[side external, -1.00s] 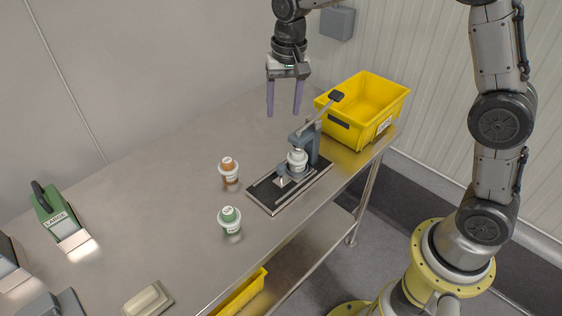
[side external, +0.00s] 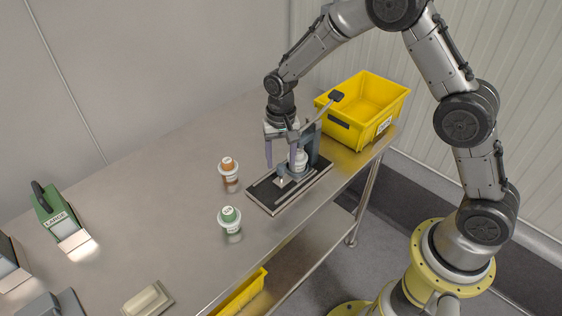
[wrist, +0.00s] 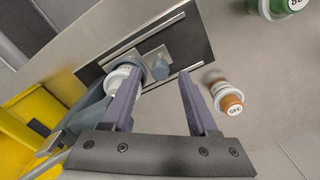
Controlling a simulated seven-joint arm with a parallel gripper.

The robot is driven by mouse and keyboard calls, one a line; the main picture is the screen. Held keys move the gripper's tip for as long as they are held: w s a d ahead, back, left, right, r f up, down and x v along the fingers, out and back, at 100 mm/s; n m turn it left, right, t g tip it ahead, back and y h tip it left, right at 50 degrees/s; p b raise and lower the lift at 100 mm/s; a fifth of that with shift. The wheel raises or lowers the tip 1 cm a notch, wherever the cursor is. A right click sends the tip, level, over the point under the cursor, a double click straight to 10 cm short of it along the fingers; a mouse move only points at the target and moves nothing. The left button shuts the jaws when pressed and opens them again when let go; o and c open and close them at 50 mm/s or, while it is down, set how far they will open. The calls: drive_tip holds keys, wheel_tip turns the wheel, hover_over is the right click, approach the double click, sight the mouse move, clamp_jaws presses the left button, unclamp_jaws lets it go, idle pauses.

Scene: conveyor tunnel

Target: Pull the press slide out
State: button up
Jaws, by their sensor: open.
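The press (side external: 312,146) stands on a dark base plate (side external: 262,194) with light rails on the steel table. Its lever slants up to a black handle (side external: 336,96). The press slide, a small metal plate with a round grey knob (side external: 281,171), sits between the rails; the knob also shows in the wrist view (wrist: 160,69). A white bottle (side external: 301,161) stands on the slide under the press head. My gripper (side external: 281,166) is open, its purple fingers pointing down above the press base. In the wrist view, the knob appears between and beyond the fingertips, with no clear contact.
An orange-capped bottle (side external: 229,171) and a green-capped bottle (side external: 230,217) stand left of the press. A yellow bin (side external: 365,141) is close behind it. A green "LARGE" block (side external: 55,207) sits far left. The middle of the table is clear.

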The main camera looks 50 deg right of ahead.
drive_tip(key=shift+f, duration=0.85)
clamp_jaws()
idle(0.9)
